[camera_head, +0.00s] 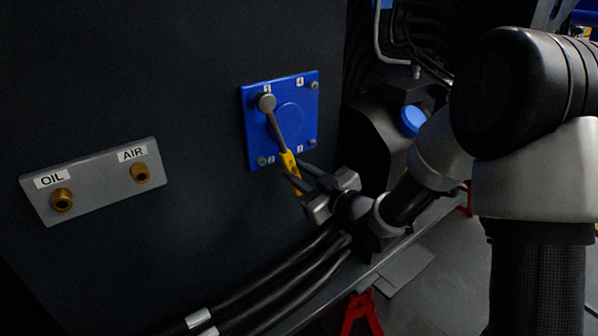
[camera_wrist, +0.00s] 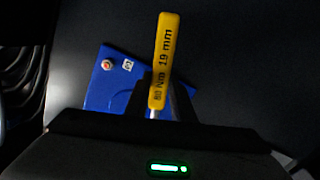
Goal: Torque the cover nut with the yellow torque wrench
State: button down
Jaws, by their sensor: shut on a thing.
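The blue cover (camera_head: 302,140) is a square plate on the dark chassis wall, with corners labelled 1 to 4 and nuts at the corners. The yellow torque wrench (camera_head: 289,162) has its round grey head over the nut at corner 1, hiding that nut. Its shaft slants down across the cover to the yellow handle. My gripper (camera_head: 296,180) is shut on the handle, below the cover's lower edge. In the wrist view the yellow handle (camera_wrist: 164,60) reads "80 Nm 19 mm", and part of the blue cover (camera_wrist: 110,80) shows behind it with one nut (camera_wrist: 107,65).
A grey plate (camera_head: 100,180) with brass OIL and AIR fittings is at the left. Black hoses (camera_head: 285,285) run along the bottom. A dark housing with a blue cap (camera_head: 412,120) stands right of the cover. A red stand (camera_head: 360,314) is on the floor.

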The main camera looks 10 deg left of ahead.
jog(key=shift+s+a+f+m, duration=0.15)
jog(key=shift+s+a+m, duration=0.35)
jog(key=shift+s+a, duration=0.1)
jog(key=shift+s+a+f+m, duration=0.15)
jog(key=shift+s+a+m, duration=0.35)
jog(key=shift+s, duration=0.1)
jog(key=shift+s+a+f+m+g, duration=0.1)
jog(key=shift+s+a+m+g, duration=0.2)
jog(key=shift+s+a+m, duration=0.9)
jog(key=shift+s+d, duration=0.1)
jog(key=shift+s, duration=0.1)
jog(key=shift+s+a+r+m+p, duration=0.2)
jog(key=shift+s+a+m+p, duration=0.15)
jog(key=shift+s+a+m, duration=0.65)
jog(key=shift+s+a, duration=0.1)
jog(key=shift+s, duration=0.15)
